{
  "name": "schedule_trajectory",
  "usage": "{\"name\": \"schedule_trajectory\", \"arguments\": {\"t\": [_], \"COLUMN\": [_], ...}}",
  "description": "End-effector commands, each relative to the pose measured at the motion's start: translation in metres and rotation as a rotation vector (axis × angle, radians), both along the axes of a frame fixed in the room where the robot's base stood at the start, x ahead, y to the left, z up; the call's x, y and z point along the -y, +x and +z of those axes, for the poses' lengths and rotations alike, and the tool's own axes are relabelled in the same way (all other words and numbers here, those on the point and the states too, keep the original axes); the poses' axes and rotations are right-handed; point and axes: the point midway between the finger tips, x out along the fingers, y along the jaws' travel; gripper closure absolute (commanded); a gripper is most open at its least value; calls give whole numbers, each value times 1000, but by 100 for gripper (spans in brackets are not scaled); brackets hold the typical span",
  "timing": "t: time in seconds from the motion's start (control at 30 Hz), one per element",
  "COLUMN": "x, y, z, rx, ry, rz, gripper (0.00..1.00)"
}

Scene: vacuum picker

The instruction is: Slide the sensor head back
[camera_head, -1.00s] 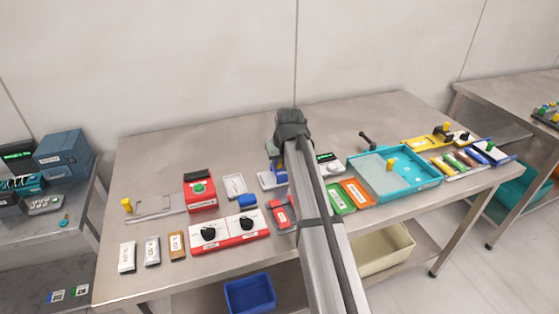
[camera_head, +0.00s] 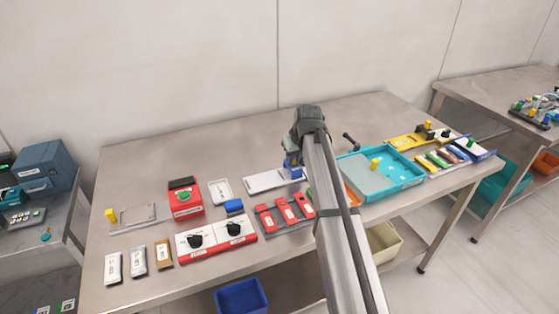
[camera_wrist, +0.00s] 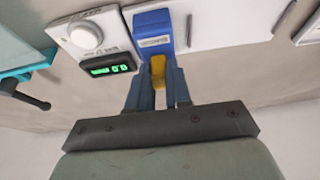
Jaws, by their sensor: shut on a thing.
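The sensor head is a blue block (camera_wrist: 152,30) with a yellow grip (camera_wrist: 158,70). In the wrist view it sits on a white rail plate (camera_wrist: 225,22), at the end beside a white unit with a round knob and a green display (camera_wrist: 108,70). My gripper (camera_wrist: 158,88) is shut on the yellow grip. In the head view the blue block (camera_head: 293,169) shows left of my gripper, at the right end of the visible white plate (camera_head: 262,182). My arm and gripper hide the yellow grip and the display unit there.
A black lever (camera_head: 350,141) and a teal tray (camera_head: 416,183) stand right of my gripper. A red panel with two black knobs (camera_head: 216,238) and a row of red switches (camera_head: 285,213) lie in front. A red box with a green button (camera_head: 187,199) stands left.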

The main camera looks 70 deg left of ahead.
Motion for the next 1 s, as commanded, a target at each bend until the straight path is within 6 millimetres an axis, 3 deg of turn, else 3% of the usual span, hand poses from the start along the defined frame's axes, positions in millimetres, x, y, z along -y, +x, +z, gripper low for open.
{"name": "schedule_trajectory", "arguments": {"t": [0.37,0.4,0.63,1.0], "x": [0,0,0,2], "y": [9,9,8,6], "z": [0,0,0,5], "rx": [5,6,4,1], "ry": [0,1,1,1], "rz": [-2,-2,-2,1], "gripper": [100,78,56,55]}}
